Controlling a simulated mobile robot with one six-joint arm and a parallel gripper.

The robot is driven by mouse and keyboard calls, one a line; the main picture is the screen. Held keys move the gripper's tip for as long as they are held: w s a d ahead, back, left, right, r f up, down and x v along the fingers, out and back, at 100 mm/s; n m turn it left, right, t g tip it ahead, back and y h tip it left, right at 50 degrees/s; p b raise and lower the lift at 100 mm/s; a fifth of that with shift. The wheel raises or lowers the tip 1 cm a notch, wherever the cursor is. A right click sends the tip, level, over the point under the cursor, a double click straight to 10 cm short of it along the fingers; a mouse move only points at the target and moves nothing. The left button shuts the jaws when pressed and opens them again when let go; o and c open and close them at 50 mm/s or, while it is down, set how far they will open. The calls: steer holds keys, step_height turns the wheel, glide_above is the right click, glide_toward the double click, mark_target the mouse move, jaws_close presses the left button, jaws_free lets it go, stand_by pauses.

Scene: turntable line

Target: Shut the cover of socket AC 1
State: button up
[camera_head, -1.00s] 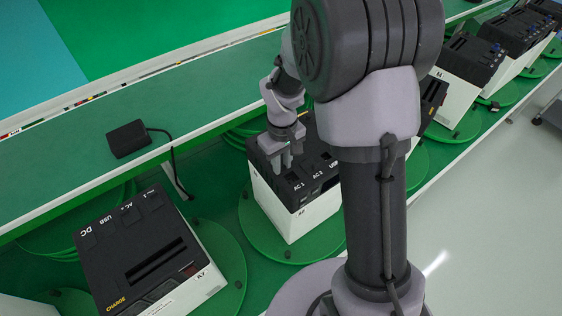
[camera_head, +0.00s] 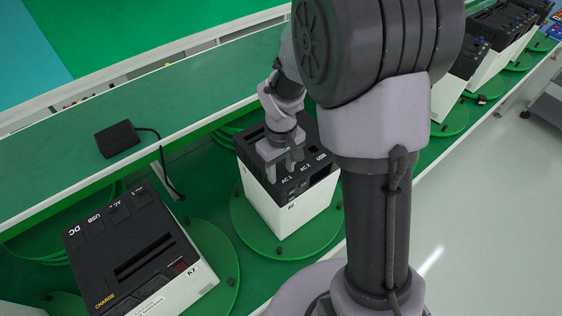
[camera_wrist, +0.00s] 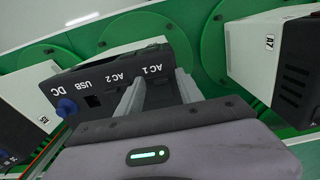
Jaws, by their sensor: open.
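The black-topped white unit (camera_head: 318,185) with socket AC 1 stands on a green turntable. Its labels read AC 1, AC 2 and USB, and also DC in the wrist view (camera_wrist: 175,40). My gripper (camera_head: 280,175) is open and empty over the top, at the AC 1 end. In the wrist view its two fingers (camera_wrist: 158,80) point at the unit, spread on either side of the area below the AC 1 label (camera_wrist: 152,69). That area is dark and partly hidden by the fingers. I cannot tell how the AC 1 cover stands, or whether a finger touches it.
A blue plug (camera_wrist: 67,107) sits at the DC end. A second unit marked A7 (camera_head: 135,250) stands on its own turntable at lower left. A black adapter (camera_head: 118,139) with a cable lies on the green ledge. More units stand in line at upper right.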

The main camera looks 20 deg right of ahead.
step_height(320, 180, up, 17)
steer(key=p, duration=0.2)
steer(key=shift+r, duration=0.15)
steer(key=s+a+f+m+t+b, duration=0.1)
steer(key=s+f+m+t+b, duration=0.1)
steer(key=s+f+b, duration=0.3)
steer(key=s+a+f+m+t+y+b, duration=0.1)
steer(key=s+f+b, duration=0.5)
steer(key=f+b, duration=0.6)
steer(key=s+a+f+m+t+y+b, duration=0.1)
steer(key=s+a+f+m+t+b, duration=0.1)
steer(key=s+f+m+b, duration=0.3)
step_height(320, 180, down, 4)
steer(key=a+b, duration=0.1)
steer(key=b, duration=0.8)
steer(key=shift+s+t+b, duration=0.3)
steer(key=shift+t+b, duration=0.05)
steer(key=shift+t, duration=0.05)
steer(key=shift+a, duration=0.1)
